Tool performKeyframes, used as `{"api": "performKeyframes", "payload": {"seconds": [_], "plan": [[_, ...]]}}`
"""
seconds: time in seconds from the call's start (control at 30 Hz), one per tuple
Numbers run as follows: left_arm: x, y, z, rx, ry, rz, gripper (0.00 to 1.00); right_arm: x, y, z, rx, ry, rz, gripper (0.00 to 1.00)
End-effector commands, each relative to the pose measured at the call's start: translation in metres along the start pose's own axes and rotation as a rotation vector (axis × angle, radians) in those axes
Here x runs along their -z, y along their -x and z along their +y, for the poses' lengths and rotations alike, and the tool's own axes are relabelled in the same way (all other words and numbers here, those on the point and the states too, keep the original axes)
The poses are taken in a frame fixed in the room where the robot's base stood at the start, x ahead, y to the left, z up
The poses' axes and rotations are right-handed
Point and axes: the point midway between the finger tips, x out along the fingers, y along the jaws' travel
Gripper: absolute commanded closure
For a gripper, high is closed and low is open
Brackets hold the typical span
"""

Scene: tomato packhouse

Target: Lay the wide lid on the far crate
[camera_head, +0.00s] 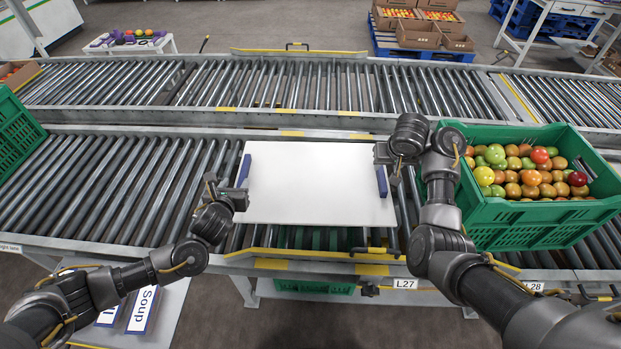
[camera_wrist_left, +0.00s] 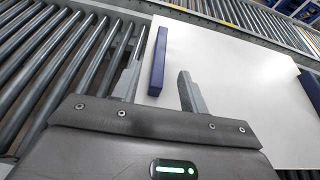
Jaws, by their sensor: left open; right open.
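The wide lid (camera_head: 315,185) is a flat white panel with a dark blue handle bar at its left (camera_head: 244,170) and right (camera_head: 382,182) edges. It lies level above the near conveyor's rollers. My left gripper (camera_head: 238,192) is open beside the left handle. In the left wrist view, the open fingers (camera_wrist_left: 160,82) point at that handle (camera_wrist_left: 159,62), which shows just beyond and between the tips. My right gripper (camera_head: 390,165) is open close by the right handle; contact is unclear. A green crate (camera_head: 530,218) full of tomatoes stands right of the lid. Which crate is the far one is unclear.
Another green crate (camera_head: 14,135) is cut off at the left edge. Rollers (camera_head: 110,185) left of the lid are bare. A yellow-edged bar (camera_head: 310,255) runs along the front. A second conveyor (camera_head: 300,85) lies behind. Green shows under the front frame (camera_head: 315,287).

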Motion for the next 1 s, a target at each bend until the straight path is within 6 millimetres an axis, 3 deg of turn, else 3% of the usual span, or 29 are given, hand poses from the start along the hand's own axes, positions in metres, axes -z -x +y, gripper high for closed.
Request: {"api": "performKeyframes", "payload": {"seconds": [0.6,1.0], "plan": [[0.0,-0.063,0.0,0.0,0.001,0.0,0.56,-0.002,-0.064,0.0,0.0,-0.001,-0.007,0.56],[0.001,-0.075,0.0,0.001,0.002,0.001,0.56,-0.001,-0.077,0.0,-0.001,-0.001,-0.002,0.56]]}}
